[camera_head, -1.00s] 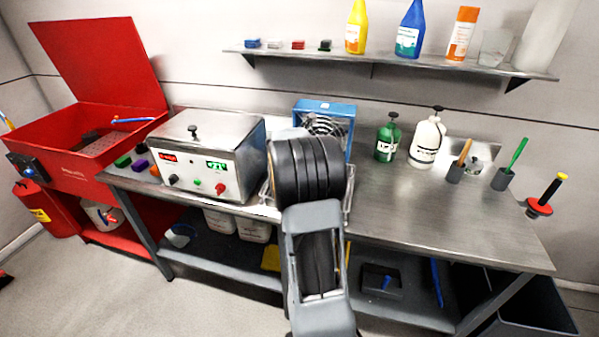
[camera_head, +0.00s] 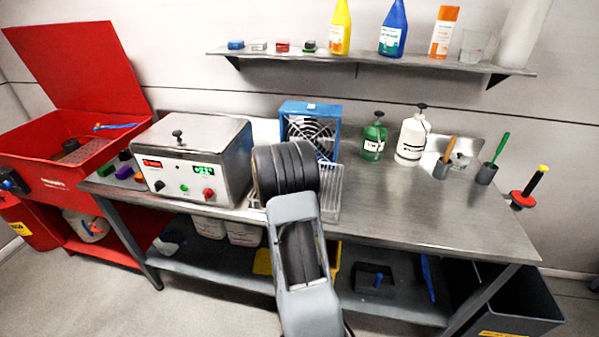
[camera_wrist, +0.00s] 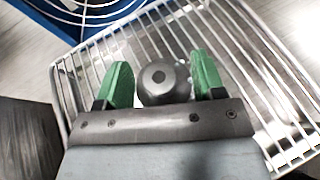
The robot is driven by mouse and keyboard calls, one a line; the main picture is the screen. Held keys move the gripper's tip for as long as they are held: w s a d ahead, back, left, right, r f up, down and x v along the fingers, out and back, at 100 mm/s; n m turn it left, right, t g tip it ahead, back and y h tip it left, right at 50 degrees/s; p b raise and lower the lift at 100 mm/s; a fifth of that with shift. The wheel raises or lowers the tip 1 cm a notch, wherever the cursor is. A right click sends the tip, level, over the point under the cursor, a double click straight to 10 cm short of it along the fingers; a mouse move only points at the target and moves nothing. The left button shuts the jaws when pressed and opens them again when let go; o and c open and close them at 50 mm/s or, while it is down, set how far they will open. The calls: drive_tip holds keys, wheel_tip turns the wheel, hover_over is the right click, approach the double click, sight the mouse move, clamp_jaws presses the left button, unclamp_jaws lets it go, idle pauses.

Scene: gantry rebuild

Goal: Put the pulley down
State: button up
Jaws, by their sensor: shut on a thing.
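My gripper (camera_wrist: 163,85) has green fingertips, one on each side of a dark grey round part with a small hub at its centre. This part, which I take for the pulley (camera_wrist: 163,80), is held between them. A wire drying rack (camera_wrist: 235,60) lies below it in the wrist view. I cannot tell whether the pulley touches the wires. In the head view the rack (camera_head: 333,190) shows to the right of my arm, in front of the blue fan (camera_head: 310,128). My arm hides the gripper and the pulley there.
A steel cleaner box (camera_head: 195,160) with lit displays stands left of the rack. A green bottle (camera_head: 374,140), a white bottle (camera_head: 412,138) and brush cups stand at the right back. The front right bench top (camera_head: 430,210) is clear. A red parts washer (camera_head: 60,150) stands at far left.

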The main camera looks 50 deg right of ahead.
drive_tip(key=o, duration=1.2)
drive_tip(key=shift+a+r, duration=0.1)
drive_tip(key=shift+a, duration=0.05)
drive_tip(key=b+v, duration=0.1)
drive_tip(key=v, duration=1)
drive_tip(key=shift+s+a+r, duration=0.1)
drive_tip(key=shift+s+a, duration=0.05)
drive_tip(key=shift+a, duration=0.15)
drive_tip(key=s+a+m+y, duration=0.4)
drive_tip(key=s+a+m, duration=0.1)
drive_tip(key=a, duration=0.4)
drive_tip(key=s+a+m+t+y, duration=0.1)
drive_tip(key=s+a+m+y, duration=0.3)
drive_tip(key=a+m, duration=0.4)
drive_tip(key=s+a+r+m+y, duration=0.1)
drive_tip(key=s+a+m+y, duration=0.4)
drive_tip(key=a, duration=0.7)
drive_tip(key=shift+s+a+r+m+t, duration=0.15)
drive_tip(key=shift+s+m+t, duration=0.25)
drive_tip(key=shift+s+m, duration=0.55)
